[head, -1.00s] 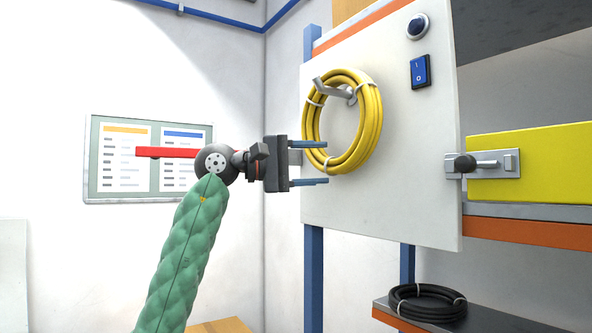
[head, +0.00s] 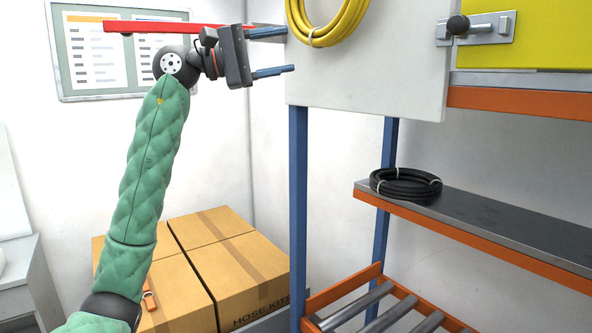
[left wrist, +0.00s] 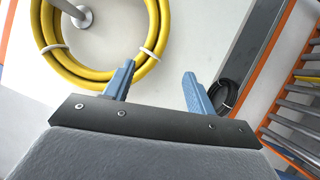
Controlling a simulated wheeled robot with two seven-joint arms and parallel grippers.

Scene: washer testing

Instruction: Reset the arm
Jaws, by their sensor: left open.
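My left arm comes up from the lower left in its green padded sleeve. My left gripper (head: 290,50) is open and empty, with its two blue fingers pointing right near the left edge of the white panel (head: 390,70). The yellow hose coil (head: 330,30) hangs on that panel, just right of the fingers, its top cut off by the picture. In the left wrist view, my left gripper (left wrist: 159,69) has its fingers apart with nothing between them. The coil (left wrist: 88,74) is up and left there, hanging on a grey hook (left wrist: 80,18). My right gripper is not in view.
A black hose coil (head: 405,185) lies on the grey shelf (head: 490,220). Cardboard boxes (head: 235,265) stand below the arm. Rollers (head: 355,307) are at the lower right. A red bar (head: 170,28) shows behind the arm. A yellow block (head: 530,40) is at upper right.

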